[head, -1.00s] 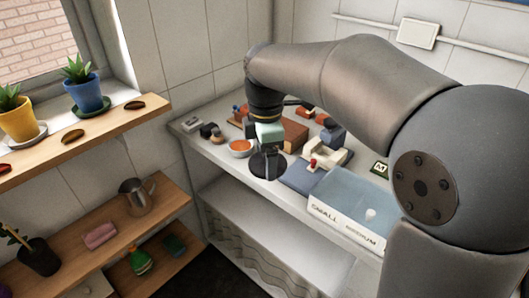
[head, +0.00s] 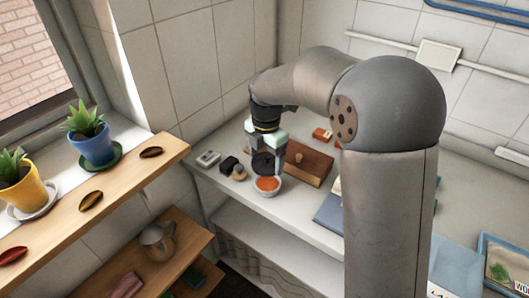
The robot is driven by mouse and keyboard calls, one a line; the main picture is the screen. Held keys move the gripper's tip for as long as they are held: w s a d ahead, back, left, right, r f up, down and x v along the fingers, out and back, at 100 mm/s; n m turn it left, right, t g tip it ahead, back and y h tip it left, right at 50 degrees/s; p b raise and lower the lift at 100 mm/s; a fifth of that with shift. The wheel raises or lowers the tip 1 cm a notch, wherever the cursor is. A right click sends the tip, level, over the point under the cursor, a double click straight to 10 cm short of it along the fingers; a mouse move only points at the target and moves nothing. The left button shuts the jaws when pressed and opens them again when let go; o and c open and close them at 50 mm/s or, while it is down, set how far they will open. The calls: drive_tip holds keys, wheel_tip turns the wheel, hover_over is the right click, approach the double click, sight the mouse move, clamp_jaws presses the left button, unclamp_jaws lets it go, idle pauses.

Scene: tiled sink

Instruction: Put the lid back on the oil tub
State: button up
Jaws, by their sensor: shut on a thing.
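A small white round tub (head: 268,188) with orange contents stands uncovered near the front edge of the counter; I take it for the oil tub. The lid shows just beyond the tub's orange opening in the picture. I cannot tell exactly how high it is above the counter. The gripper partly hides the lid's upper edge.
A brown wooden box (head: 308,163) stands close on the right of the tub. A small dark block (head: 229,165), a knobbed brown item (head: 239,173) and a pale grey item (head: 208,158) stand on the left. A red-orange item (head: 322,135) lies behind.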

drive_tip(key=shift+s+d+f+b, duration=0.15)
drive_tip(key=shift+f+b, duration=0.5)
drive_tip(key=shift+f, duration=0.15)
wheel_tip(320, 180, down, 4)
drive_tip(key=b, duration=0.3)
drive_tip(key=shift+f, duration=0.4)
drive_tip(key=shift+f, duration=0.1)
idle(1.9)
drive_tip(key=o, duration=0.9)
drive_tip(key=shift+o, duration=0.2)
drive_tip(key=shift+r+p, duration=2.9)
drive_tip(key=shift+r, duration=0.65)
